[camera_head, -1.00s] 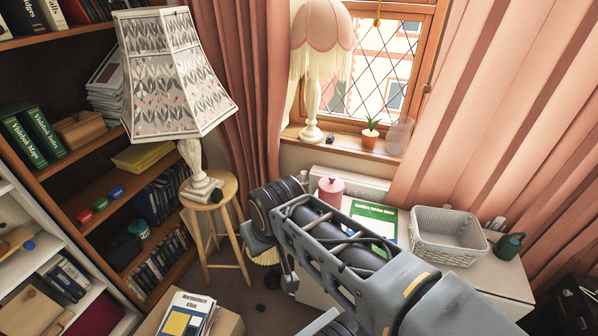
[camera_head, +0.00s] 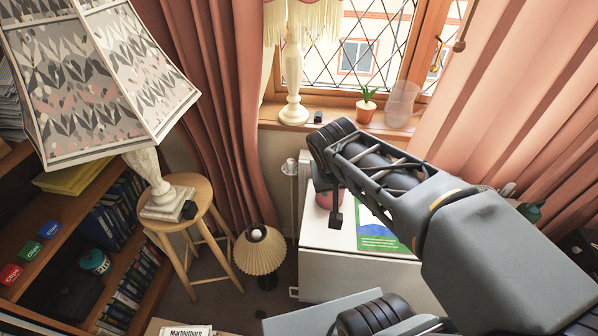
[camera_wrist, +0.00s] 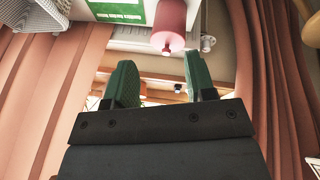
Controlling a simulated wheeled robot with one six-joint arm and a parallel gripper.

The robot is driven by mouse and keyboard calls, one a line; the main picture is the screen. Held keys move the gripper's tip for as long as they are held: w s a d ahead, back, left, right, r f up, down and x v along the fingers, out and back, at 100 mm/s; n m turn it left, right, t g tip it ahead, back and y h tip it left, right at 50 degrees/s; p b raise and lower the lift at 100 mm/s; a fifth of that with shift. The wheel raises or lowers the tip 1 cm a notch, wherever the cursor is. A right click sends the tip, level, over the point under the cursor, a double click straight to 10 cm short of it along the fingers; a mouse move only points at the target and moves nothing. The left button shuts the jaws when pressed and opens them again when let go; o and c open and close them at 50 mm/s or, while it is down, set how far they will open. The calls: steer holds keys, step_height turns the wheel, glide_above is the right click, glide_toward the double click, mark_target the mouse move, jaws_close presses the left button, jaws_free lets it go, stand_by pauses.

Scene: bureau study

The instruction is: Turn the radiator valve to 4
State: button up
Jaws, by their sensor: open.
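The radiator valve (camera_head: 290,168) is a small pale knob on top of a thin upright pipe, at the left end of the white radiator, beside the curtain. It also shows in the wrist view as a small white knob (camera_wrist: 208,43) next to the pink canister. Its number marks are too small to read. My gripper (camera_wrist: 160,83) is open and empty, its two green-padded fingers apart. It is not touching the valve. In the head view my arm hides most of the gripper; a dark part of it hangs in front of the pink canister.
A white cabinet (camera_head: 330,270) carries the pink canister (camera_head: 325,197) and a green-and-white booklet (camera_head: 375,235). A stool (camera_head: 190,190) with a lamp stands left, and a pleated lampshade (camera_head: 260,250) is below the valve. The windowsill (camera_head: 340,118) holds a plant pot and lamp base.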

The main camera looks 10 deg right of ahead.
steer(key=w+d+f+m+h+b, duration=0.15)
steer(key=w+f+h+b, duration=0.25)
steer(key=w+f+b, duration=0.5)
steer(key=m+t+h+b, duration=0.5)
steer(key=t+b, duration=0.5)
steer(key=b, duration=0.9)
glide_toward(289, 167)
steer(key=x, duration=1)
steer(key=shift+w+d+b, duration=0.1)
steer(key=shift+w+b, duration=0.1)
steer(key=shift+b, duration=0.2)
steer(key=shift+c, duration=0.3)
